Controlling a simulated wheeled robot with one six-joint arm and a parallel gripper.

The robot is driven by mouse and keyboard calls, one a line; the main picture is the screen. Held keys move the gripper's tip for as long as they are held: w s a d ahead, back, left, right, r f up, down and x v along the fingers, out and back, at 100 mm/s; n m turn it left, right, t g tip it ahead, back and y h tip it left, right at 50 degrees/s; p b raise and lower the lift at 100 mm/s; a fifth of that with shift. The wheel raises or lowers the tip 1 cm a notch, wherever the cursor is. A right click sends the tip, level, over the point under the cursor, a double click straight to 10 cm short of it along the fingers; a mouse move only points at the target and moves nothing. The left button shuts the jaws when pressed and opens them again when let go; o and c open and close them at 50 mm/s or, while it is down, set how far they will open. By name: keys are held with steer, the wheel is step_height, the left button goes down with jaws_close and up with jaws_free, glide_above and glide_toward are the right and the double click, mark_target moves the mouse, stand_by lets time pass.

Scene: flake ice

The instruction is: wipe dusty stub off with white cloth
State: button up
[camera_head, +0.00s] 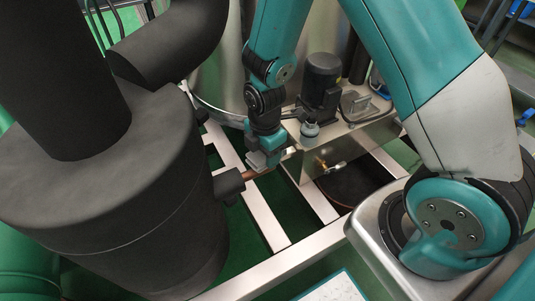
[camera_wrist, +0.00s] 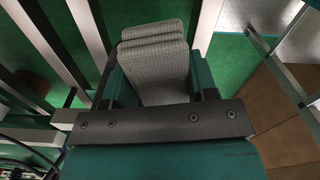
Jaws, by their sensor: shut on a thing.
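My gripper (camera_head: 264,156) points down beside the large black insulated vessel in the head view. It is shut on the white cloth (camera_head: 257,159), which looks pale grey and folded in the wrist view (camera_wrist: 155,65) between the teal fingers. A short copper-coloured pipe stub (camera_head: 257,174) sticks out to the right from a black insulated fitting (camera_head: 228,184) on the vessel. The cloth is at or just above the stub; I cannot tell whether they touch. Dust on the stub is too small to make out, and the stub cannot be picked out in the wrist view.
The black vessel (camera_head: 150,235) with thick pipes fills the left. A steel frame (camera_head: 275,222) runs below over a green floor. A dark motor (camera_head: 321,75) and a metal box (camera_head: 318,158) with a brass valve (camera_head: 328,165) stand close to the right of my gripper.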

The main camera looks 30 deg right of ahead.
steer(key=shift+s, duration=0.1)
stand_by(0.3)
steer(key=shift+s, duration=1.35)
steer(key=shift+w, duration=0.3)
steer(key=shift+w+r+p, duration=0.1)
steer(key=shift+w+p, duration=0.2)
steer(key=shift+w, duration=0.95)
steer(key=shift+s, duration=0.1)
steer(key=shift+s, duration=1.4)
